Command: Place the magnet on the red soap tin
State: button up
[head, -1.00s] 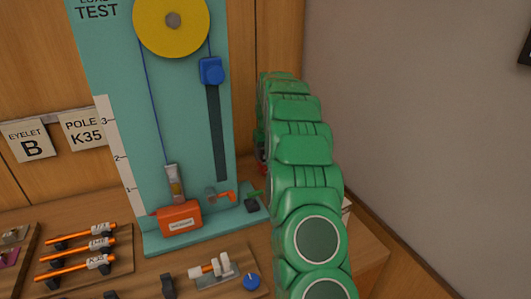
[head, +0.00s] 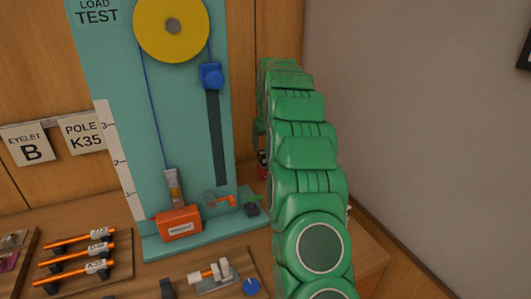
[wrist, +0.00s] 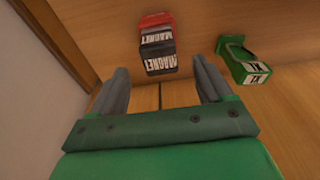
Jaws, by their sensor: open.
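A green holder with white labels (wrist: 243,62) stands right of the block. The teal load test board (head: 185,110) with its yellow pulley (head: 172,26) rises left of my arm. Orange rods (head: 80,255) lie on the counter. A wall (head: 430,120) is on the right.

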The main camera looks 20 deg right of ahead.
jog(key=r, duration=0.5)
jog(key=shift+s+r, duration=0.35)
jog(key=shift+s, duration=0.05)
